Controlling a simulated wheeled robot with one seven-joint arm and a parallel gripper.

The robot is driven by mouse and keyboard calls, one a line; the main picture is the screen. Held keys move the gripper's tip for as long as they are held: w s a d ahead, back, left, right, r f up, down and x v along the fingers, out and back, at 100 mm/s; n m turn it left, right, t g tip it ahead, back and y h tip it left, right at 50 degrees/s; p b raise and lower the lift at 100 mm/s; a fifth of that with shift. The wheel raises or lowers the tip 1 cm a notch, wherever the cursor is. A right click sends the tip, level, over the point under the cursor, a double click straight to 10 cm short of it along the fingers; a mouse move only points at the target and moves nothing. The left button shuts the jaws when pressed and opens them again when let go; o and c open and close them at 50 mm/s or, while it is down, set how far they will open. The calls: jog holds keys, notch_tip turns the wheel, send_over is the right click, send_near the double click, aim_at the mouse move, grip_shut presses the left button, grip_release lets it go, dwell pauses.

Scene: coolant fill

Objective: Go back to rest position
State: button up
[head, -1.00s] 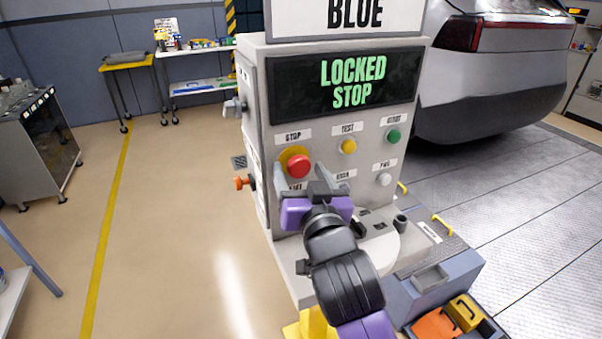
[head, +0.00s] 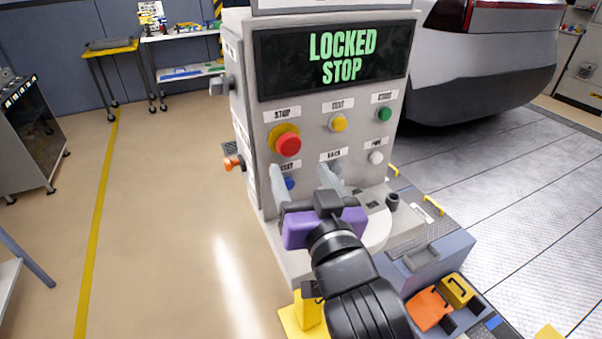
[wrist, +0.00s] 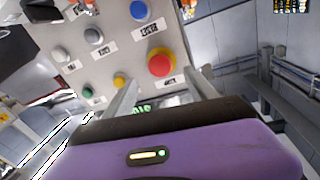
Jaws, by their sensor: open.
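My gripper (head: 302,180) is open and empty in front of the grey machine panel (head: 245,150), below the red stop button (head: 288,144). Its two grey fingers stand apart, with a blue button (head: 290,183) showing between them in the head view. In the wrist view the gripper (wrist: 160,92) also shows spread fingers, with the red button (wrist: 161,64) beyond them and a blue button (wrist: 140,10) above. The machine's screen (head: 332,58) reads "LOCKED STOP" in green.
A silver car (head: 480,70) stands at the right behind the machine. A bin (head: 430,262) and an orange case (head: 430,308) sit low at the right. A dark cart (head: 30,140) stands at the left. The floor (head: 165,220) left of the machine is clear.

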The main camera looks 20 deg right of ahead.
jog(key=s+a+r+n+t+y, duration=0.1)
jog(key=s+a+n+t+y, duration=0.2)
jog(key=s, duration=0.1)
jog(key=s+d+f+g, duration=0.1)
jog(key=s+f+g, duration=0.1)
jog(key=s+f, duration=0.4)
jog(key=s+d+f+g, duration=0.2)
jog(key=s+f, duration=0.5)
jog(key=s, duration=0.8)
jog(key=s+d+f+g, duration=0.1)
jog(key=s+f+g, duration=0.1)
jog(key=s+f, duration=0.5)
jog(key=s, duration=0.3)
jog(key=shift+s+d+n, duration=0.25)
jog(key=shift+s+n, duration=0.05)
jog(key=shift+s, duration=0.05)
jog(key=shift+f, duration=0.1)
dwell(4.1)
